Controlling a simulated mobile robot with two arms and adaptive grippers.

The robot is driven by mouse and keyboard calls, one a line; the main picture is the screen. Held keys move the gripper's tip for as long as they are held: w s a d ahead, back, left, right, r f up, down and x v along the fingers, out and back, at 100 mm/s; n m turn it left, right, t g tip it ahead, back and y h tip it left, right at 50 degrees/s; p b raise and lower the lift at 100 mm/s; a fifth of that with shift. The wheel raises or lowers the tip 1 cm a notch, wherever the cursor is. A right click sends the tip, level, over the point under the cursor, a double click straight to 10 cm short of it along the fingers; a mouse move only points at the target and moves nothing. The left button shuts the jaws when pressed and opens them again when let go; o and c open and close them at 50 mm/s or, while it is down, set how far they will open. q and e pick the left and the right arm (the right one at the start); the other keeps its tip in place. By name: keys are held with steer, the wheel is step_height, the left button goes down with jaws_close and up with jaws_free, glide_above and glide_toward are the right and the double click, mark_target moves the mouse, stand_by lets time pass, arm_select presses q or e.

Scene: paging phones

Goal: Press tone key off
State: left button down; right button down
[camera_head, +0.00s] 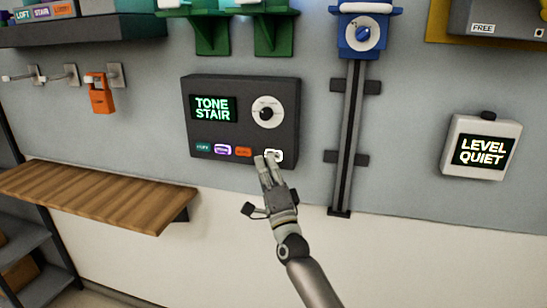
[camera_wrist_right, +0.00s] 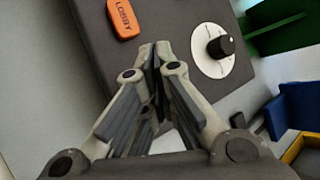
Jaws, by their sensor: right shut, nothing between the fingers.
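A dark grey tone panel (camera_head: 245,92) is on the wall, with a green-lit screen (camera_head: 213,109) reading "TONE STAIR". A white dial with a black knob (camera_head: 267,112) sits right of the screen. Along its lower edge are a teal key (camera_head: 203,147), a purple key with a pale outline (camera_head: 222,149), an orange key (camera_head: 243,152) and a white key (camera_head: 275,155). My right gripper (camera_head: 266,158) is shut and empty, its fingertips at the white key, partly covering it. In the right wrist view the fingertips (camera_wrist_right: 155,48) hide that key; the orange "LOBBY" key (camera_wrist_right: 123,17) shows. Contact cannot be told.
A wooden shelf (camera_head: 95,197) juts out at the left. A rail (camera_head: 347,140) under a blue device (camera_head: 361,32) runs down right of the panel. A white box (camera_head: 482,147) reading "LEVEL QUIET" hangs farther right. An orange tag (camera_head: 101,97) hangs from a hook at the left.

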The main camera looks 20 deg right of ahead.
stand_by(0.3)
steer(key=shift+w+d+b, duration=0.25)
steer(key=shift+w+b, duration=0.1)
steer(key=shift+b, duration=0.1)
steer(key=shift+s+a+p, duration=0.2)
steer(key=shift+s+p, duration=0.1)
steer(key=shift+s, duration=0.1)
steer(key=s+a+p, duration=0.3)
steer(key=s, duration=0.2)
steer(key=shift+a, duration=0.2)
stand_by(0.4)
